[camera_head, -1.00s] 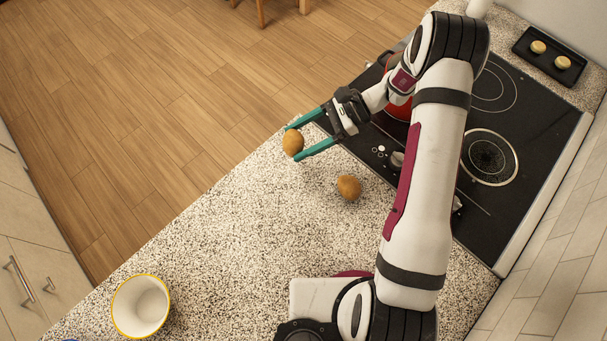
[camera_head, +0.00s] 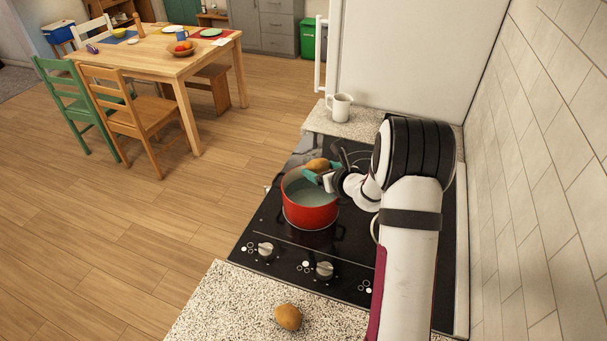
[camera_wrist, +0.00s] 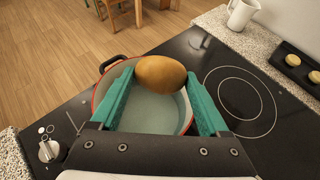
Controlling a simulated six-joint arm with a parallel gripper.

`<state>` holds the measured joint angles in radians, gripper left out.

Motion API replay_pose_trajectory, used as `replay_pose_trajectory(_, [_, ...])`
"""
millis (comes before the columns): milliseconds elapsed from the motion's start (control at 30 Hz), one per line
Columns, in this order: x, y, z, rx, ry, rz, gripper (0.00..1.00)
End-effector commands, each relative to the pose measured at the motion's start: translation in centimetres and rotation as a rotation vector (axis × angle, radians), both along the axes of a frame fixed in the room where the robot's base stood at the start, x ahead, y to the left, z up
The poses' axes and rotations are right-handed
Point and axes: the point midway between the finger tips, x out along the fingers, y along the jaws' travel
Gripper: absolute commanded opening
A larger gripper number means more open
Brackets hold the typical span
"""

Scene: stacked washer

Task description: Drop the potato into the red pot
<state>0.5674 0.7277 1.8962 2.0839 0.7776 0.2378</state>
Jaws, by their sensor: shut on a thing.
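A brown potato (camera_head: 317,165) is held between the teal fingers of my gripper (camera_head: 314,172). In the wrist view the potato (camera_wrist: 160,74) sits between the two fingertips, above the red pot (camera_wrist: 187,123). The red pot (camera_head: 310,216) stands on the black cooktop with its pale inside showing. In the head view the potato is over the pot's far right rim area. My gripper hides part of the pot's rim. Another potato (camera_head: 288,317) lies on the speckled counter in front of the cooktop.
The black cooktop (camera_head: 262,235) has knobs along its front edge. A tiled wall (camera_head: 540,180) rises on the right. Wooden floor lies open to the left, with a dining table (camera_head: 165,55) farther back.

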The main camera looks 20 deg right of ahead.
Motion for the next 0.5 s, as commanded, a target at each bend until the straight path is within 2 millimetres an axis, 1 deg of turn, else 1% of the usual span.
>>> replay_pose_trajectory(33, [0.0,0.0,-0.9,0.003,0.002,-0.001,0.20])
replay_pose_trajectory(100, [0.0,0.1,-2.0,0.002,0.002,0.001,0.20])
replay_pose_trajectory(233, [0.0,0.1,-3.6,0.001,0.001,0.003,0.20])
replay_pose_trajectory(333, [0.0,0.1,-4.2,0.001,0.000,0.003,0.20])
replay_pose_trajectory(500, [0.0,0.1,-4.3,0.000,-0.002,0.004,0.20])
